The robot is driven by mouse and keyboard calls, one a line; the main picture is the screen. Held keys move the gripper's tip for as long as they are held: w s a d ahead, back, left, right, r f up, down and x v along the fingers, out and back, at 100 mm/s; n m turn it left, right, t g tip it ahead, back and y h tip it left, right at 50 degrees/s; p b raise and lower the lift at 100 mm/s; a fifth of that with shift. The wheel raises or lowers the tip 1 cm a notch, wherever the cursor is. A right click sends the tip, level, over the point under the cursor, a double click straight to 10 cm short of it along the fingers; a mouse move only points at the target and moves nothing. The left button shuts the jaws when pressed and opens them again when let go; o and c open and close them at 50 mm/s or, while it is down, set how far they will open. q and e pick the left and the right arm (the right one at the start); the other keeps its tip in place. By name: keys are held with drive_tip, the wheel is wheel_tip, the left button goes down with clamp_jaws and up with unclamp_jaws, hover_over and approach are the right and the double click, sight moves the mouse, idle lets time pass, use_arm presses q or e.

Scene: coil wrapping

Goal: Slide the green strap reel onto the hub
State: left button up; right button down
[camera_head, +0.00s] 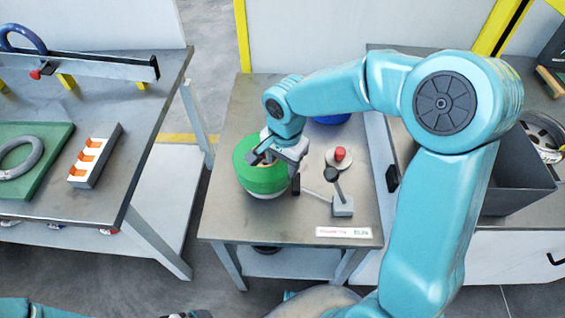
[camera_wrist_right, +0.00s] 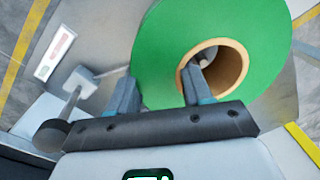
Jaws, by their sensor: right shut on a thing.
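The green strap reel (camera_head: 262,180) is at the left of the small middle table, with its brown core facing up. My right gripper (camera_head: 276,157) is shut on its wall. In the right wrist view one fingertip of the gripper (camera_wrist_right: 160,92) is inside the core and the other is outside the green strap (camera_wrist_right: 160,45). A grey post, seemingly the hub (camera_wrist_right: 207,57), shows inside the core. A pale round base (camera_head: 268,194) shows under the reel; I cannot tell whether they touch. Part of my left gripper (camera_head: 190,314) shows at the bottom edge; its fingers are cut off.
Close right of the reel stand a lever on a grey block (camera_head: 343,206) and a red button (camera_head: 340,153). A blue object (camera_head: 332,119) is partly hidden behind my right arm. A left bench (camera_head: 150,110) and a dark bin (camera_head: 520,185) flank the table (camera_head: 225,215).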

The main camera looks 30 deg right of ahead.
drive_tip(key=shift+f+b, duration=1.45)
drive_tip(key=shift+f, duration=0.2)
drive_tip(key=c, duration=0.7)
unclamp_jaws()
drive_tip(key=o, duration=0.3)
drive_tip(key=shift+r, duration=0.1)
wheel_tip(320, 180, up, 16)
drive_tip(key=p, duration=0.2)
drive_tip(key=shift+s+d, duration=0.2)
drive_tip(key=shift+s, duration=0.25)
drive_tip(key=shift+s, duration=0.2)
